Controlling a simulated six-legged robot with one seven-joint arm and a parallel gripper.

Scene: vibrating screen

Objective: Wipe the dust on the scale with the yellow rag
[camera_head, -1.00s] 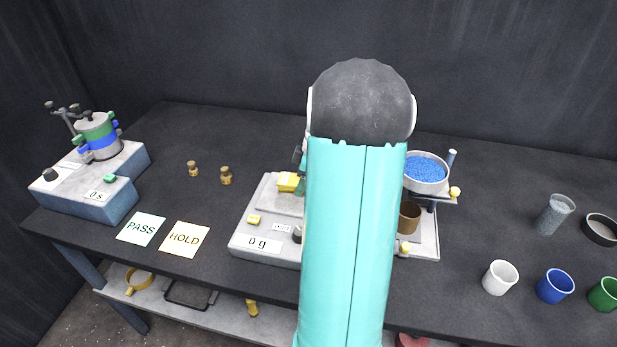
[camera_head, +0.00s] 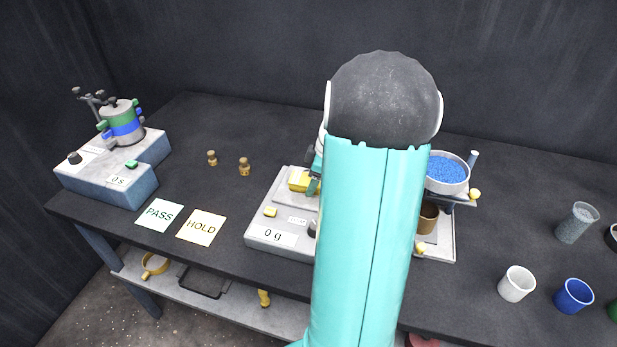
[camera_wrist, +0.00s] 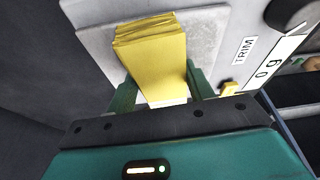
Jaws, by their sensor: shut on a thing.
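The yellow rag (camera_wrist: 154,60) is a folded block held between the two green fingers of my gripper (camera_wrist: 157,92) in the wrist view. It lies over the pale square plate of the scale (camera_wrist: 205,38); I cannot tell if it touches. In the head view the rag (camera_head: 301,181) shows at the plate's left side, beside my gripper (camera_head: 315,184), which is mostly hidden by my arm. The scale (camera_head: 258,228) is a light grey box with a "0 g" display and a TRIM knob. I cannot make out dust on it.
To the right of the scale stand a pan of blue granules (camera_head: 447,171) and a brown cup (camera_head: 428,218). PASS (camera_head: 160,215) and HOLD (camera_head: 202,227) cards lie left of it. Two small brass weights (camera_head: 244,167) stand behind the cards. A white cup (camera_head: 516,284) is at the front right.

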